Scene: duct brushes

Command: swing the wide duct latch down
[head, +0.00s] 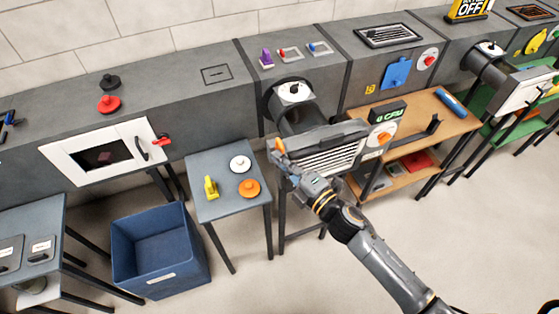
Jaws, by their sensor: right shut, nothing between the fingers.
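A red latch-like handle (161,141) sits at the right edge of the white-framed hatch (66,155) on the wide grey duct (165,90). I cannot tell for certain whether the red handle is the latch named in the task. My right gripper (282,157) is shut and empty at the left end of the louvred grey box (330,150), well to the right of the red handle. An orange and blue-grey part shows at its tips; contact there is unclear. My left gripper is out of view.
A wooden shelf table (458,128) stands right of the box.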

